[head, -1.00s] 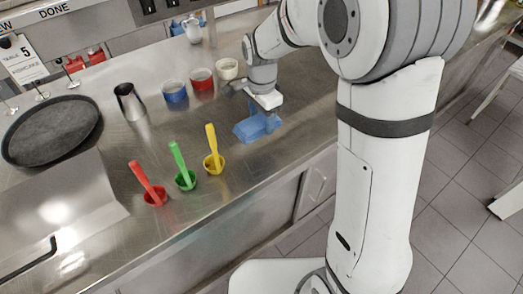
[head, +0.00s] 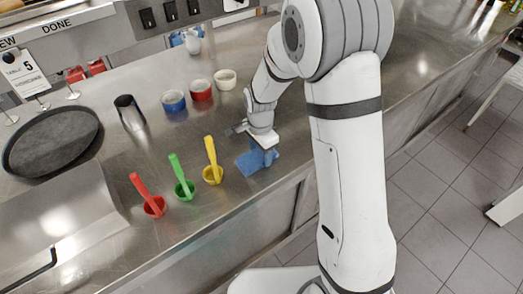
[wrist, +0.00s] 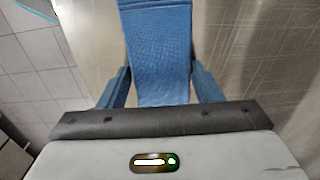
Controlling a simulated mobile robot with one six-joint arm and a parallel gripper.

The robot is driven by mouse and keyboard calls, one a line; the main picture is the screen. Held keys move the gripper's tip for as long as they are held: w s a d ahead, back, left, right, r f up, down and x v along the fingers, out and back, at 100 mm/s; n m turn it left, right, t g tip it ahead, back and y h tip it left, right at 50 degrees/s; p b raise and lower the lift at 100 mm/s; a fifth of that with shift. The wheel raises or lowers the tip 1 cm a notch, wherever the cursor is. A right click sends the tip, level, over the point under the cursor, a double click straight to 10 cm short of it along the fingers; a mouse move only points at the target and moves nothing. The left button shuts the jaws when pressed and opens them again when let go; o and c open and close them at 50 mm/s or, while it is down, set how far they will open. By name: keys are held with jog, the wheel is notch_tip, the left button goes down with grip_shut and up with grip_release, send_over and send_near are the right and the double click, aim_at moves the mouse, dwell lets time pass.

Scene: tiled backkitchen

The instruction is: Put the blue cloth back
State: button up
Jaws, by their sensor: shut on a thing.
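In the wrist view the cloth (wrist: 158,45) runs as a flat blue strip between the fingers of my gripper (wrist: 160,92). Its held part is partly hidden by my gripper's body. I cannot tell whether the cloth's lower part touches the counter.
Blue (head: 174,101), red (head: 202,91) and cream (head: 226,80) containers, a metal cup (head: 130,113) and a round dark tray (head: 51,141) stand farther back.

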aim_at(260, 154)
jog(key=o, duration=0.9)
jog(key=shift+f, duration=0.1)
jog(key=shift+o, duration=0.2)
notch_tip(260, 154, up, 11)
jog(key=s+d+r+n+t, duration=0.1)
jog(key=s+d+r+n, duration=0.3)
jog(key=s, duration=0.6)
jog(key=s+d+r+n+t, duration=0.2)
jog(key=s+d+r+n, duration=0.2)
jog(key=s+d+n, duration=0.3)
jog(key=s+d+b, duration=0.1)
jog(key=s+d, duration=0.1)
jog(key=s, duration=0.1)
jog(key=shift+s+d+r, duration=0.15)
jog(key=shift+d+r, duration=0.05)
